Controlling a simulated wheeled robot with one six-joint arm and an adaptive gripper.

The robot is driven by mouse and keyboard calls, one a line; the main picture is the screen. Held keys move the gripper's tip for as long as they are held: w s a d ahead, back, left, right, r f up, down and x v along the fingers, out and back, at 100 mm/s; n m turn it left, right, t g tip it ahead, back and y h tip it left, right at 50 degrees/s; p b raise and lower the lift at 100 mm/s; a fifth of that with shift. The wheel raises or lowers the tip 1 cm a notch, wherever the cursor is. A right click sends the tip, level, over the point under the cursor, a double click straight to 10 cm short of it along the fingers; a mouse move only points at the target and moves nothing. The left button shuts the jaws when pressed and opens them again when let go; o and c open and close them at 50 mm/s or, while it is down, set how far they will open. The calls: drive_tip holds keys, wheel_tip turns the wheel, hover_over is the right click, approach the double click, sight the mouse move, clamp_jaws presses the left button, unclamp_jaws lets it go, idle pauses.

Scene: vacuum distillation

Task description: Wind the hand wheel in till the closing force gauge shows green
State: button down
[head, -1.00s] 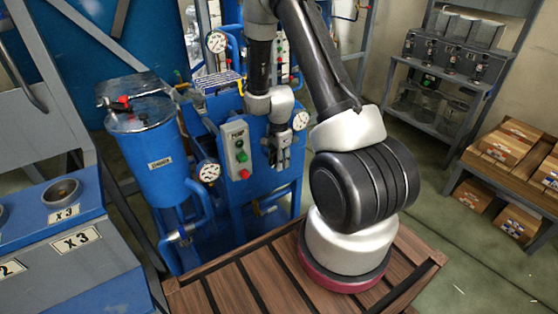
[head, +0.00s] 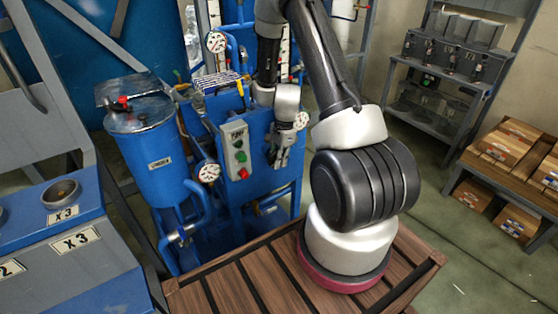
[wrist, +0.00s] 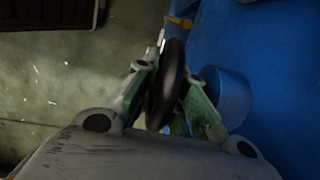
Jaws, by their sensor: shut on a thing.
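My gripper (wrist: 178,78) is shut on the hand wheel (wrist: 172,62), a dark round rim seen nearly edge-on between the two fingers in the wrist view. Behind it is a blue hub on a blue panel. In the head view my gripper (head: 281,150) is at the right part of the blue unit's front, and the wheel is hidden there or too small to make out. Round white gauges show at the right (head: 301,120), at the lower left (head: 209,172) and higher up (head: 216,41). I cannot tell which is the closing force gauge, nor read any.
A push-button box (head: 237,150) with green and red buttons is left of my gripper. A blue tank (head: 150,165) with a red-handled lid stands farther left. A wooden-slatted platform (head: 240,285) is in front. Shelves with boxes (head: 505,145) are at the right.

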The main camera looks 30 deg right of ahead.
drive_tip(key=shift+s+a, duration=0.1)
drive_tip(key=c, duration=1.5)
unclamp_jaws()
drive_tip(key=r, duration=0.4)
drive_tip(key=d+r, duration=0.1)
drive_tip(key=r, duration=0.6)
drive_tip(key=shift+d+r, duration=0.35)
drive_tip(key=shift+r, duration=0.05)
